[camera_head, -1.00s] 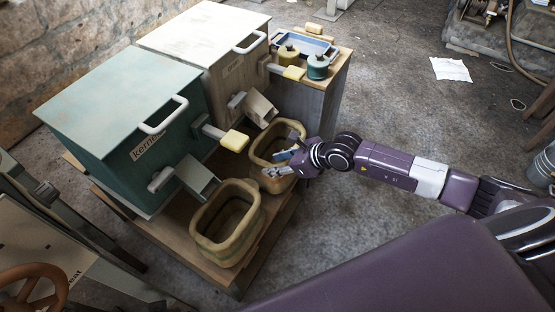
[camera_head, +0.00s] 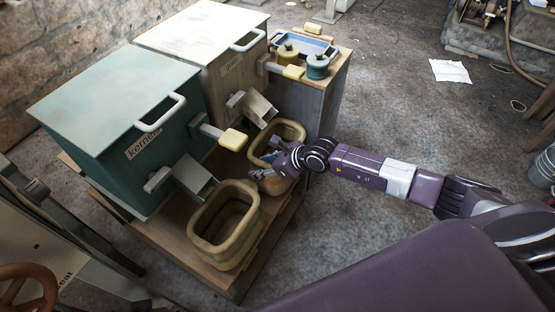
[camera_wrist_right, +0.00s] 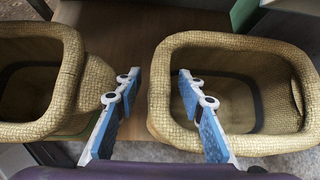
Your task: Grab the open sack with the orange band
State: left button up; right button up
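Two open woven sacks stand side by side below the hoppers. The farther sack (camera_head: 291,131) has a brownish-orange patch low on its side, which I take for the orange band; my right gripper covers part of it. The nearer sack (camera_head: 222,259) has a greenish band. My right gripper (camera_head: 268,162) is at the farther sack's near rim. In the wrist view, my right gripper (camera_wrist_right: 152,98) is open, its fingers apart on either side of the wall of the right-hand sack (camera_wrist_right: 235,143), one over its mouth. The nearer sack (camera_wrist_right: 72,95) stands left. My left gripper is not in view.
A teal hopper (camera_head: 100,90) and a white hopper (camera_head: 190,35) with chutes and yellow-ended levers stand behind the sacks. A wooden platform (camera_head: 225,282) bears them. A small cabinet (camera_head: 315,105) holds jars and a blue tray. Open floor lies to the right.

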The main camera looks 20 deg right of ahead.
grip_shut()
jog(key=shift+r, duration=0.1)
dwell(0.3)
